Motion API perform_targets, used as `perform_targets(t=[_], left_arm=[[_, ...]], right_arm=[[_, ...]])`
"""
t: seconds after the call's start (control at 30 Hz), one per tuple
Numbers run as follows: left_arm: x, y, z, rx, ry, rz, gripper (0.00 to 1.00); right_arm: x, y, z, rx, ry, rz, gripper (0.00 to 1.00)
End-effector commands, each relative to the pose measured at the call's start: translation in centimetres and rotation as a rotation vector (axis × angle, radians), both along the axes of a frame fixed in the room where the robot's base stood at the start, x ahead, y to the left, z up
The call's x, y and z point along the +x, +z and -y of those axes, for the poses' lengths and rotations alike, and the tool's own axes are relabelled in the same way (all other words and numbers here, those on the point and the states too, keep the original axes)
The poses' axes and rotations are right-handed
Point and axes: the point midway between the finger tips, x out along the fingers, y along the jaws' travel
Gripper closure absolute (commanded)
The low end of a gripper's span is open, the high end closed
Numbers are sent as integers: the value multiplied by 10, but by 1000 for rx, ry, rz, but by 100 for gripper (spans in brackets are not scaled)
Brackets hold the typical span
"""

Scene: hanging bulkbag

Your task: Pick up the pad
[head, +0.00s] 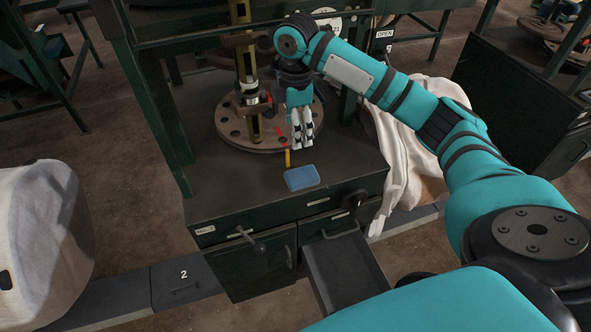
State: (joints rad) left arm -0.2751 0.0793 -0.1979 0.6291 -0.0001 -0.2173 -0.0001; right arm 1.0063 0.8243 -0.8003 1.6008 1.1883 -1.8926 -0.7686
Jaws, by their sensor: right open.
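A blue rectangular pad (302,178) lies flat on the dark green cabinet top, near its front edge. My right gripper (302,146) is above and behind the pad, pointing down, with its fingers in front of the round plate. It is open, with nothing seen between the fingers, and appears apart from the pad. My left gripper is not in this view.
A round plate with holes (232,130) and a brass-coloured post (245,60) stand behind the pad. A small yellow and red item (287,157) is just behind it. White bags (40,245) hang left and right (405,150). A crank handle (250,240) juts from the front.

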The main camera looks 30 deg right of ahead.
Motion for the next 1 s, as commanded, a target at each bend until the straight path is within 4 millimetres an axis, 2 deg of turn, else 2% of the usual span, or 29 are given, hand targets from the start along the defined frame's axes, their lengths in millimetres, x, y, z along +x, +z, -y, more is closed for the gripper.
perform_targets(t=[0.2, 0.37, 0.5, 0.73, 1.0], left_arm=[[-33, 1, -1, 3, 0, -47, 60], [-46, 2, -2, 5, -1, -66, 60], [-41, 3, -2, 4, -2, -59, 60], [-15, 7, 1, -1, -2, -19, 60], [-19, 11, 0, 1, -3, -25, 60]], right_arm=[[-2, -48, 1, -1, -1, -8, 31], [-2, -82, 1, -1, 0, -5, 31], [-2, -101, 1, -1, -1, -3, 31], [-3, -117, 2, -1, -1, -3, 31], [-7, -154, 7, -1, -1, -2, 31]])
